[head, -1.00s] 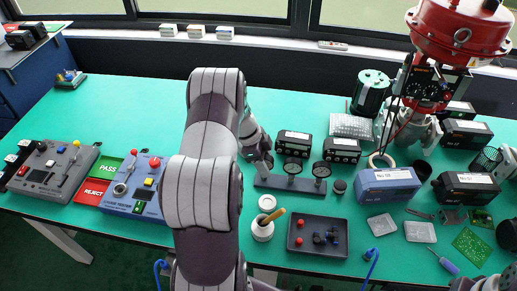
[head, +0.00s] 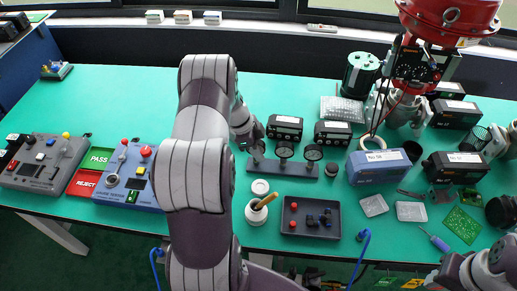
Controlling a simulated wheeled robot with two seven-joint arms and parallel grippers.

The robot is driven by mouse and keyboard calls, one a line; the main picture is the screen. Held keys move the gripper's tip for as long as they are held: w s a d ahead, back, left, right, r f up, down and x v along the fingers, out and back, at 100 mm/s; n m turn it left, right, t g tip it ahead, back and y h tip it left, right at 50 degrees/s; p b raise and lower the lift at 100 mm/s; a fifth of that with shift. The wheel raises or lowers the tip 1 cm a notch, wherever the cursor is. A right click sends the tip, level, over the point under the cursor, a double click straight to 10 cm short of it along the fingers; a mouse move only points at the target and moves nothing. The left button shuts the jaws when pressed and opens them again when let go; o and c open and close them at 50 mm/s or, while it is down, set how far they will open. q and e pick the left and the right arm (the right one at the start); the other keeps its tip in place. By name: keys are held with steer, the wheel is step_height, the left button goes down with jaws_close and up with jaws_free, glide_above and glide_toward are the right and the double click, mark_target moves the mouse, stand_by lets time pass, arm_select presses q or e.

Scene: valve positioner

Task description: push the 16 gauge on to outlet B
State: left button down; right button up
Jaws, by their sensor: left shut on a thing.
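A dark rack (head: 284,168) stands mid-table with small round dark gauges on it, among them a middle gauge (head: 285,149) and a right gauge (head: 313,152). Their markings are too small to read. My left gripper (head: 257,148) is at the left end of the rack, shut on a small dark gauge that it largely hides. I cannot tell whether this gauge touches the rack. The black positioner (head: 413,67) hangs at the upper right below a red actuator (head: 450,17). Its outlet labels cannot be read. Part of my right arm shows at lower right, its fingers not visible.
Black boxes (head: 285,128) stand behind the rack, and a blue-grey box (head: 379,167) stands to its right. A dark tray (head: 310,228) with small red and dark parts and a white cup (head: 256,213) lie in front. Blue and grey testers (head: 129,178) stand at left.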

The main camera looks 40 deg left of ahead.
mark_target(262, 142)
arm_select(q)
steer(key=shift+r+p, duration=0.45)
steer(key=shift+r, duration=0.65)
steer(key=shift+r+p, duration=0.8)
steer(key=shift+r, duration=1.1)
steer(key=shift+r, duration=0.1)
